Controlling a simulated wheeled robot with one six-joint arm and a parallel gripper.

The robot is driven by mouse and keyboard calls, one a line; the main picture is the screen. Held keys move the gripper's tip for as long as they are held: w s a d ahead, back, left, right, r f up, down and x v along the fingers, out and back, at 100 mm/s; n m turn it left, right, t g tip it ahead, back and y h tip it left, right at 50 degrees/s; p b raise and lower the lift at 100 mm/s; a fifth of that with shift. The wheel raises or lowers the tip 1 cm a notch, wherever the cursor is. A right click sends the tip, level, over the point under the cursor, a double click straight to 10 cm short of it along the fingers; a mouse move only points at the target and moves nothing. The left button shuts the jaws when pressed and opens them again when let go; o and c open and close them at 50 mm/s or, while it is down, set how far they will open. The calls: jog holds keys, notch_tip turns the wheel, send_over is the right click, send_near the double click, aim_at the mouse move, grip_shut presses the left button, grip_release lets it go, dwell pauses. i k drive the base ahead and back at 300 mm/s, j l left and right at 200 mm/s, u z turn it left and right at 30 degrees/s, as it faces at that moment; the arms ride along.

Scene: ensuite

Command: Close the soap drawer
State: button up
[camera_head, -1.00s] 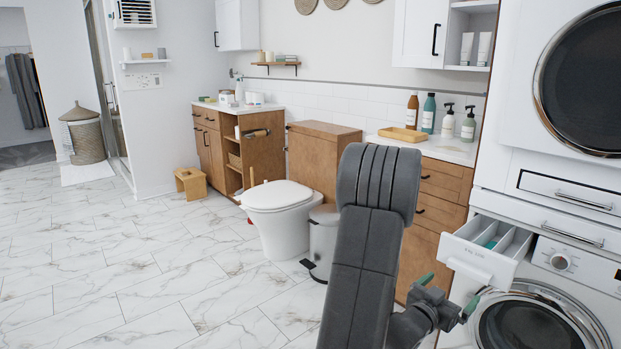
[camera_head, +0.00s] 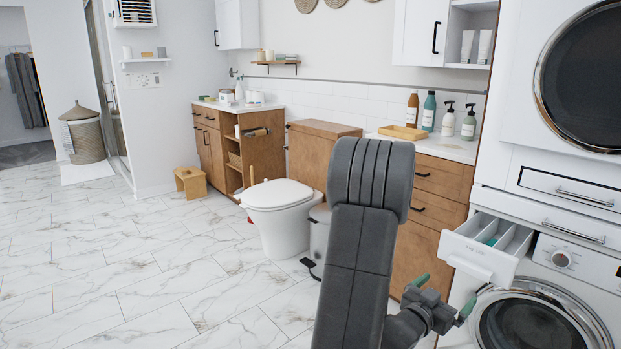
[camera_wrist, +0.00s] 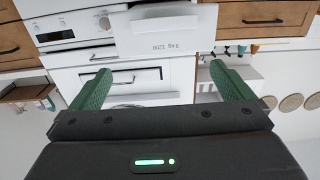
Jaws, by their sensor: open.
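The soap drawer (camera_head: 478,258) is a white compartmented drawer sticking out of the front of the washing machine (camera_head: 548,310), with something teal inside. Its white front (camera_wrist: 160,38) also shows upside down at the top of the wrist view, with "9 kg 1200" printed on it. My gripper (camera_head: 440,298) is in front of the drawer and lower than it in the head view. Its green fingers (camera_wrist: 157,88) are spread apart with nothing between them, and the drawer front appears beyond them. I see no contact with the drawer.
A dryer (camera_head: 560,100) stands above the washer. A wooden cabinet (camera_head: 440,190) with bottles and a tray on top is left of the drawer. A toilet (camera_head: 280,210) and a bin (camera_head: 320,240) stand further left. The marble floor (camera_head: 120,270) at left is open.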

aim_at(487, 247)
jog(key=z, duration=2.85)
jog(key=i+l, duration=0.15)
jog(key=i, duration=0.55)
jog(key=i+l, duration=0.15)
jog(key=i, duration=0.55)
